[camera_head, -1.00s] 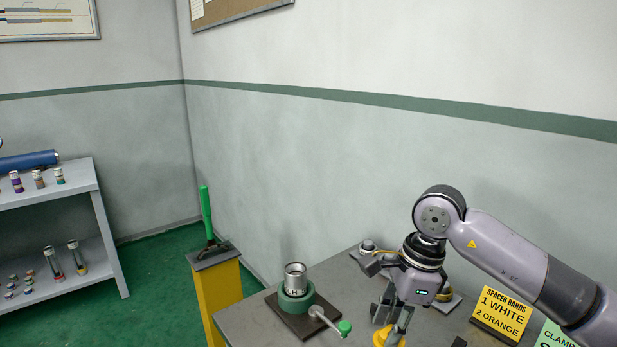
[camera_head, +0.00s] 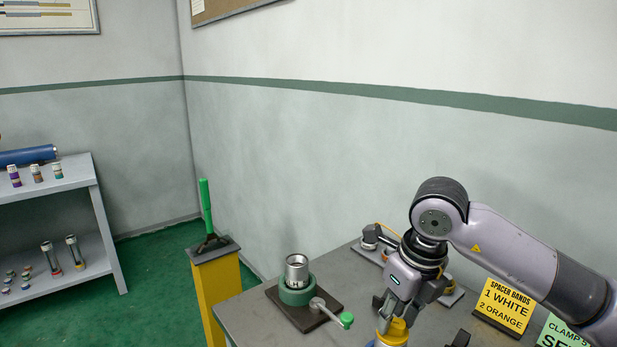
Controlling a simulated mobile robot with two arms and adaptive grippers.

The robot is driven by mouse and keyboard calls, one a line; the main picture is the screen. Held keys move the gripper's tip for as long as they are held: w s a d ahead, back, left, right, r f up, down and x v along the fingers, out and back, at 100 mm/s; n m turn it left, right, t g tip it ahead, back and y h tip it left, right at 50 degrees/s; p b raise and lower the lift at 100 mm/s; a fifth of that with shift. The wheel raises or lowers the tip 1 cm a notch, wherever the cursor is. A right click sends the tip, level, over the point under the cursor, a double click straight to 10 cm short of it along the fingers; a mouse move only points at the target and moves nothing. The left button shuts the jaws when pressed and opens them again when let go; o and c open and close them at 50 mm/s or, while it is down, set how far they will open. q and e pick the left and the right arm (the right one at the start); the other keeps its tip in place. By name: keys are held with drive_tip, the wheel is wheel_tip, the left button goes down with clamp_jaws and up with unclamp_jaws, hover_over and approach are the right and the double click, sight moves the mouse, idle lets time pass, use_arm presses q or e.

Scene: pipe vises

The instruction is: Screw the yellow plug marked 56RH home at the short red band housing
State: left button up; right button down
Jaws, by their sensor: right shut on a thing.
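My right gripper (camera_head: 387,314) is shut on a yellow plug (camera_head: 394,333) at the bottom edge of the view, over the bench. The plug's marking cannot be read, and its lower part is cut off by the frame; a bit of blue shows beside it. A silver metal cylinder (camera_head: 296,267) stands upright in a green round vise (camera_head: 297,294) on a dark base plate, left of the gripper. I cannot make out a red band on it. My left gripper is not in view.
The vise's crank with a green knob (camera_head: 346,320) sticks out toward the gripper. A yellow "spacer bands" sign (camera_head: 505,305) stands at right. A yellow post (camera_head: 219,296) with a green lever is at left. A grey shelf (camera_head: 60,186) holds small banded parts.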

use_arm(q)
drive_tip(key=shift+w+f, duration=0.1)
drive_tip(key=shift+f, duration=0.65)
use_arm(e)
drive_tip(key=shift+a+f+m, duration=0.25)
drive_tip(key=shift+a+m, duration=0.15)
drive_tip(key=shift+m, duration=0.3)
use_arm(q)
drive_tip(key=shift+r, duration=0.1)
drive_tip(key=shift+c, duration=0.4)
use_arm(e)
drive_tip(key=shift+d+m, duration=0.15)
drive_tip(key=shift+m, duration=0.65)
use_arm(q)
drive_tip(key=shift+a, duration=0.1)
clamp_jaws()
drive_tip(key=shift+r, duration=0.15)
use_arm(e)
drive_tip(key=shift+s, duration=0.1)
drive_tip(key=shift+m, duration=0.3)
